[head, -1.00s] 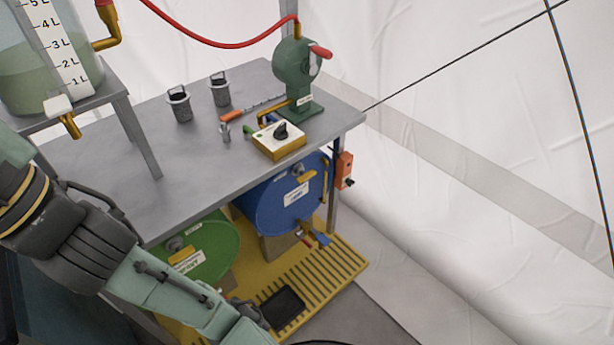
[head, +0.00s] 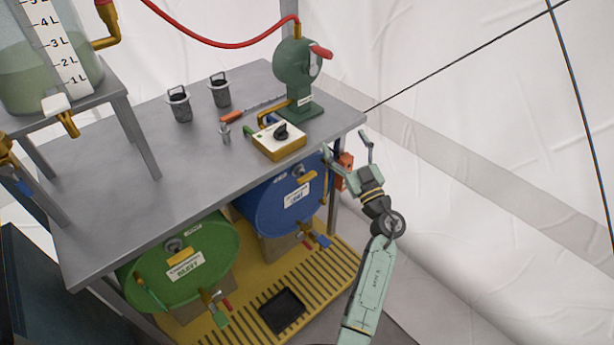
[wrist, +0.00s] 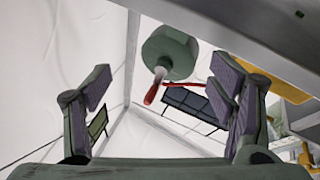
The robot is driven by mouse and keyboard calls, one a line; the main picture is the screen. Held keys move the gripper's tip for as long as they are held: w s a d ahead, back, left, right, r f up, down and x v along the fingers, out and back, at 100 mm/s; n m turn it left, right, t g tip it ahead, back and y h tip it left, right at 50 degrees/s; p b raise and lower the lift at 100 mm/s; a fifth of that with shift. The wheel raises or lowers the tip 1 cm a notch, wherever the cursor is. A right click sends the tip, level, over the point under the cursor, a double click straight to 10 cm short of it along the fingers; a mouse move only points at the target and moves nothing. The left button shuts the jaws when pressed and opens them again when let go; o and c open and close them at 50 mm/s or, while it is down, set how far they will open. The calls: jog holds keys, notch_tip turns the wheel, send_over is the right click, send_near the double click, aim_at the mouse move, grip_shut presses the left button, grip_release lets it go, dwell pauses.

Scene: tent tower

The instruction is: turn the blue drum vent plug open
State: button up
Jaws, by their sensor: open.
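The blue drum (head: 262,208) lies on its side under the bench, its round face toward the right front. Near the top of that face is a small grey plug (head: 298,170) with a yellow tag (head: 307,176) beside it. A tap with a blue handle (head: 322,241) sticks out low on the face. My gripper (head: 346,148) is open and empty, right of the drum near the bench's right corner, pointing up and apart from the plug. In the wrist view my open fingers (wrist: 166,95) frame only open space; the plug cannot be made out there.
The bench (head: 130,205) edge overhangs the drums. An orange box (head: 345,160) is partly behind my gripper. A green drum (head: 190,265) lies to the left. A green pump (head: 297,75) with a red handle stands on top and shows in the wrist view (wrist: 170,52).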

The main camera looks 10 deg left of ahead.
aim_at(309, 179)
jog(key=s+a+f+g+y, duration=0.15)
jog(key=f+g, duration=0.25)
jog(key=f, duration=0.4)
jog(key=s+a+f+g, duration=0.1)
jog(key=s+f+g, duration=0.2)
jog(key=f, duration=0.5)
jog(key=shift+n, duration=0.3)
jog(key=x, duration=1)
jog(key=shift+w+a, duration=0.2)
jog(key=shift+a, duration=0.1)
jog(key=c, duration=1.2)
jog(key=shift+o, duration=0.2)
jog(key=shift+p, duration=0.3)
